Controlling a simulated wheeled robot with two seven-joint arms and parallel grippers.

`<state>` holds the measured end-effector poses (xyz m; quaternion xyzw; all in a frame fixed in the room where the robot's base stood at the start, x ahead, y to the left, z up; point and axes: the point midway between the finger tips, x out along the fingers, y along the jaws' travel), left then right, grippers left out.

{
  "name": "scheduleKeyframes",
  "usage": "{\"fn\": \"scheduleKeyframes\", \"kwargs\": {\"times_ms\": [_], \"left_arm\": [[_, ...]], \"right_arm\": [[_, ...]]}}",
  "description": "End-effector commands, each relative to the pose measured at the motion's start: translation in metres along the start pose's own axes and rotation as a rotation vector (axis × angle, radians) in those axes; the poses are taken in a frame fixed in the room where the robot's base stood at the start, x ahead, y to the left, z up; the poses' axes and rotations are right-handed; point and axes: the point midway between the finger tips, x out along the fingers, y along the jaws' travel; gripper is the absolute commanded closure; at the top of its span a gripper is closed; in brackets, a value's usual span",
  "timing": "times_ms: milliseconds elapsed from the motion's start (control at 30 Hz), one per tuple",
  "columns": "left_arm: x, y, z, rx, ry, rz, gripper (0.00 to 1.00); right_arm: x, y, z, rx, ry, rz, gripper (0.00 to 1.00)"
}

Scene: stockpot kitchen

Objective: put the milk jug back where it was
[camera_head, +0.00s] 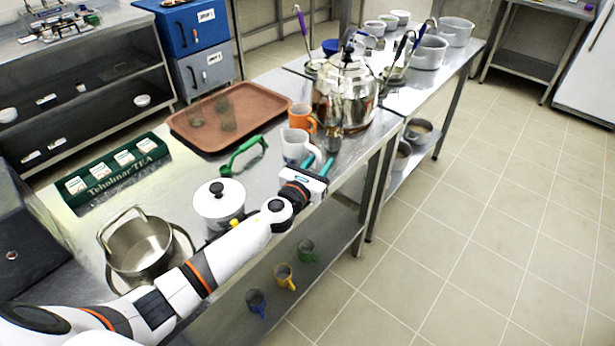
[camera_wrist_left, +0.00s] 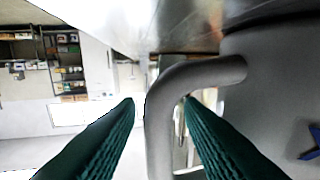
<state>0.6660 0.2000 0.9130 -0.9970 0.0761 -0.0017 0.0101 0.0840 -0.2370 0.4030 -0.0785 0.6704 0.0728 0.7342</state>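The pale grey-white milk jug (camera_head: 295,146) stands upright on the steel counter, near its front edge, with its handle toward my left gripper (camera_head: 318,164). In the left wrist view, the jug's grey body (camera_wrist_left: 275,75) fills the right side and bears a small blue mark. Its curved handle (camera_wrist_left: 158,120) passes between the two teal fingers of my left gripper (camera_wrist_left: 159,104). The fingers are open, with a visible gap on each side of the handle. My right gripper is in neither view.
A large steel urn (camera_head: 345,93) and an orange mug (camera_head: 301,118) stand behind the jug. A brown tray (camera_head: 262,101), a green-handled item (camera_head: 244,158), a white lidded pot (camera_head: 219,203) and a steel pot (camera_head: 140,244) are to the left. Several mugs show below the counter.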

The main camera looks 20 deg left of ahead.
Motion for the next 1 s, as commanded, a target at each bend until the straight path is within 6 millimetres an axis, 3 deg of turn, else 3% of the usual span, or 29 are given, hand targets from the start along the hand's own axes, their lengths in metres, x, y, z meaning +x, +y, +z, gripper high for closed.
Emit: {"fn": "scheduleKeyframes", "kwargs": {"times_ms": [300, 500, 1000], "left_arm": [[-0.07, 0.0, 0.002, 0.0, -0.004, 0.003, 0.65], [-0.099, 0.001, 0.002, 0.0, -0.002, 0.003, 0.65], [-0.107, 0.0, 0.0, -0.001, -0.001, 0.001, 0.65]], "right_arm": [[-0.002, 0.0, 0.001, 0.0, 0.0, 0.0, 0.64], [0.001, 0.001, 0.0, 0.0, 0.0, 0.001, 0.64], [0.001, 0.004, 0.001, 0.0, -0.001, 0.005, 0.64]]}}
